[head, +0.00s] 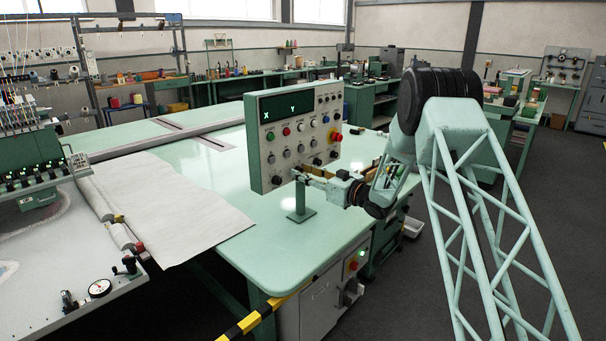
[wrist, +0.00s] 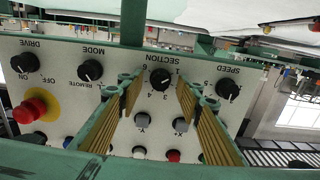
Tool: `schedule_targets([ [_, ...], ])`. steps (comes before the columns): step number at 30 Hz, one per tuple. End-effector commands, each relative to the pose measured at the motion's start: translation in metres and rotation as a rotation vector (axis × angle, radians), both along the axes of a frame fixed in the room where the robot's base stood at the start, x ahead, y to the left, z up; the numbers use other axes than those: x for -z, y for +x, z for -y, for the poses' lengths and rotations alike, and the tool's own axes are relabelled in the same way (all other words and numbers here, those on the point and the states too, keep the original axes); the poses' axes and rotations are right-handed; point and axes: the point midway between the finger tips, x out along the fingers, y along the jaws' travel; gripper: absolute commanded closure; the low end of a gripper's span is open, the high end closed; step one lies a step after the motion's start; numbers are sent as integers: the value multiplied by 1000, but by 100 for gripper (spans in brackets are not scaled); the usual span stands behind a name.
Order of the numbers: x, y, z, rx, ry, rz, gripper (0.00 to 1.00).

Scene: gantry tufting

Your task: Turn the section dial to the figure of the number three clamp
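The section dial (wrist: 160,79) is a round black knob on the pale control panel (wrist: 55,55), under the printed word SECTION in the wrist view. Small figures ring it; I make out 3 and 4 on its near side. A pale mark shows on the knob, but I cannot tell surely which figure it points to. My gripper (wrist: 160,85) is open, with one ribbed finger on each side of the dial, apart from it. In the head view my gripper (head: 300,176) is at the lower right of the panel (head: 257,165); the dial is not clearly made out there.
The speed dial (wrist: 228,89) and mode dial (wrist: 91,70) flank the section dial. A red emergency button (wrist: 30,110) sits near the drive dial (wrist: 24,62). Grey buttons (wrist: 142,119) lie between the fingers. The panel stands on a green table (head: 220,220).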

Motion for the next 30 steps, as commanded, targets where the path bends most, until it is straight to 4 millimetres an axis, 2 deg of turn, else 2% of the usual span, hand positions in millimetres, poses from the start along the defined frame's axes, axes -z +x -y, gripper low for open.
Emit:
schedule_targets([
  [9,0,1,-1,0,0,0,67],
  [17,0,1,-1,0,0,0,91],
  [30,-1,1,-1,0,29,-38,91],
])
